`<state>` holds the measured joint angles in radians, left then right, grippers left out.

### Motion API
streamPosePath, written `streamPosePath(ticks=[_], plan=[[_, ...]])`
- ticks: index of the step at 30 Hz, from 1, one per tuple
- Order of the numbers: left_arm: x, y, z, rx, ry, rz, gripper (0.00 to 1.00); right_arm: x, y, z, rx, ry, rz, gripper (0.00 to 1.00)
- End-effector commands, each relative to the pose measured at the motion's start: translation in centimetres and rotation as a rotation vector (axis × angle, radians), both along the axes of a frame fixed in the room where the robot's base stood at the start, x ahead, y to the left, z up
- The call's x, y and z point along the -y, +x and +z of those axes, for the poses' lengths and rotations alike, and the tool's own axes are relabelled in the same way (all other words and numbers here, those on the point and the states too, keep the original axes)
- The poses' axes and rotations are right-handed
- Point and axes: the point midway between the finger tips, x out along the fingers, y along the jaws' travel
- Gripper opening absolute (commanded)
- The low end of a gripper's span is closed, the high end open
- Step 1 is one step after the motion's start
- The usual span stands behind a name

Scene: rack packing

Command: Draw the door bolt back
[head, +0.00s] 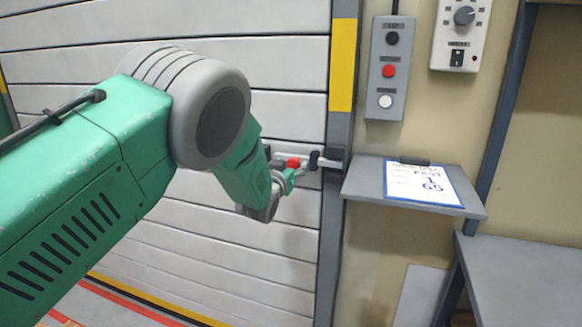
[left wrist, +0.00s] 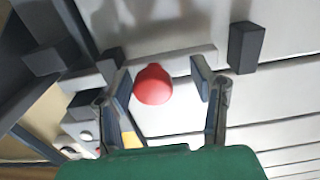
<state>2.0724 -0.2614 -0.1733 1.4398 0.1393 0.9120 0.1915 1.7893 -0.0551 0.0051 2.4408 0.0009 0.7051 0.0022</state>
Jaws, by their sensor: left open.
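The door bolt (head: 325,162) is a light metal bar lying level on the white slatted door, near the dark door post. Its red knob (head: 293,162) stands out from the bar. In the left wrist view the red knob (left wrist: 153,85) sits between the two fingers of my left gripper (left wrist: 161,80), with a visible gap on the right side; on the left it is close to the finger, and touch cannot be told. My left gripper (head: 284,180) is open at the bolt. The arm hides part of the bolt's left end in the head view. My right gripper is not in view.
Dark bolt brackets (left wrist: 246,47) stand on both sides of the knob. A control box (head: 387,68) with buttons and a dial box (head: 461,35) hang on the wall to the right. A grey shelf (head: 360,182) holds a clipboard (head: 425,184). A grey table (head: 525,265) stands lower right.

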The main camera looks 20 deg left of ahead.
Motion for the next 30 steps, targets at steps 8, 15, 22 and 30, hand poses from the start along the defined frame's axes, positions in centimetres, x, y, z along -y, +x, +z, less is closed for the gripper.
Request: streamPosePath(ticks=[8,15,22,30], plan=[[0.0,0.0,0.0,0.000,-0.001,-0.001,0.34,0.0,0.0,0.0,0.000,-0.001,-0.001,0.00],[0.0,0.0,-0.1,0.000,-0.003,-0.004,0.00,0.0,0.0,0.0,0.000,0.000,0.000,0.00],[-3.5,0.1,-0.2,-0.003,-0.003,0.003,0.00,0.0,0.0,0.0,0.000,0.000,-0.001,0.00],[-5.9,0.1,-0.3,-0.005,-0.001,-0.001,0.00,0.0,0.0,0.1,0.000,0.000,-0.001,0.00]])
